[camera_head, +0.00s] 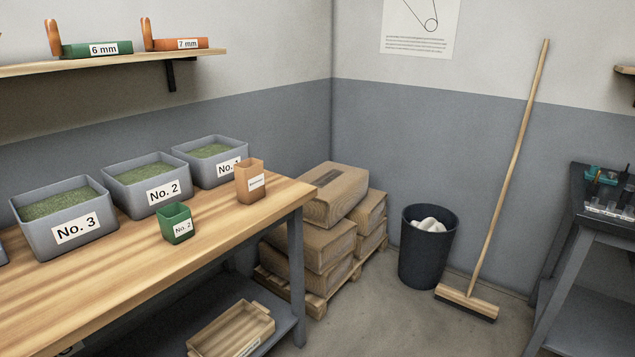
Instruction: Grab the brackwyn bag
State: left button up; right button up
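A small brown open-topped bag (250,181) stands upright near the right end of the wooden table (240,220). It has a white label whose writing is too small to read, so I cannot tell whether it is the brackwyn bag. Neither of my grippers is in view.
Grey bins of green beans labelled No. 3 (66,217), No. 2 (148,183) and a partly hidden number (209,162) line the table's back. A wooden tray (232,328) lies on the lower shelf. Stacked sacks (330,192), a dark wastebasket (428,262) and a broom (510,150) stand beyond.

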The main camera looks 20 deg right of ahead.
aim_at(249, 173)
jog(key=z, duration=0.35)
jog(key=u, duration=0.3)
jog(key=i+l+u, duration=0.15)
jog(key=u, duration=0.3)
jog(key=i+l+u, duration=0.1)
jog(key=l+u, duration=0.55)
jog(key=l, duration=0.25)
jog(key=i+l+u, duration=0.15)
jog(key=l, duration=0.3)
